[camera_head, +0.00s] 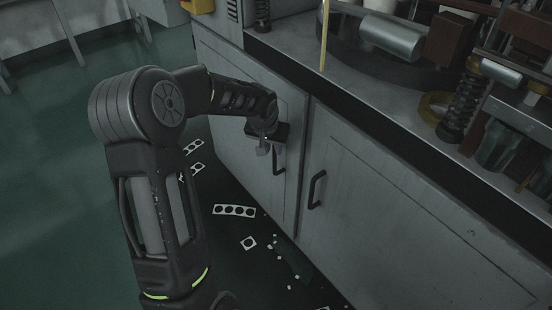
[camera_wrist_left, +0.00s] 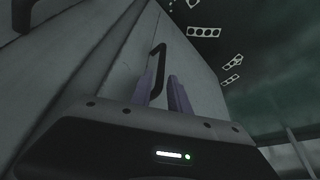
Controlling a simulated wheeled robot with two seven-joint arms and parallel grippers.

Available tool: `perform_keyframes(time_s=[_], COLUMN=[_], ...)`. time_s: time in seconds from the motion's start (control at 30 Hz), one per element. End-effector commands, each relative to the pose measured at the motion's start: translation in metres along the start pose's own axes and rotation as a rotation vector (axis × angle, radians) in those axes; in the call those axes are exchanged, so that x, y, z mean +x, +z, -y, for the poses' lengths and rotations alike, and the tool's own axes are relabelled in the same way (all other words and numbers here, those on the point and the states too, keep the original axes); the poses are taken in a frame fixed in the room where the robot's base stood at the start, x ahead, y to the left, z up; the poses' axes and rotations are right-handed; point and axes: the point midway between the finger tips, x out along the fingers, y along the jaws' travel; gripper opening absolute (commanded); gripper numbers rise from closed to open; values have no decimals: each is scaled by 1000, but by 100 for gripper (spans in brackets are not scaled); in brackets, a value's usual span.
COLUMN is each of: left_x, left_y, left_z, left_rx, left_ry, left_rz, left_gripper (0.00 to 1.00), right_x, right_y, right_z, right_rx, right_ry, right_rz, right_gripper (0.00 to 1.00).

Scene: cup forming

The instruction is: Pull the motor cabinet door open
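The motor cabinet has two grey doors. The left door (camera_head: 225,110) and the right door (camera_head: 375,210) both look closed in the head view. The left door has a dark bar handle (camera_head: 279,160), and the right door has another (camera_head: 316,189). My left gripper (camera_head: 265,147) is at the left door's handle, close to its upper part. In the wrist view my left gripper's two fingers (camera_wrist_left: 162,88) are apart, and a dark handle (camera_wrist_left: 158,66) shows just beyond and between them. I cannot tell whether they touch it. My right gripper is not in view.
The worktop (camera_head: 300,50) above the doors carries machine parts, including a metal cylinder (camera_head: 392,37) and a spring (camera_head: 463,108). Punched metal strips (camera_head: 234,211) and small scraps lie on the dark floor by the cabinet. The green floor (camera_head: 50,170) at left is clear.

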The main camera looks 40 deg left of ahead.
Motion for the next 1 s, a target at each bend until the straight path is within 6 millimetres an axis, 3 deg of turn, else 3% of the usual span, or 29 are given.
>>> perform_keyframes(time_s=[0.2,0.4,0.8,1.0], left_x=[46,75,84,84], left_y=[1,0,0,0], left_z=[0,0,0,0], left_rx=[0,0,-1,0], left_ry=[0,1,0,0], left_rz=[2,0,-1,-1], left_gripper=[22,22,22,7], right_x=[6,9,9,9], right_y=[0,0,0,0], right_z=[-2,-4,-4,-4], right_rx=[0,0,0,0], right_ry=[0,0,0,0], right_rz=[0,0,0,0], right_gripper=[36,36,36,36])
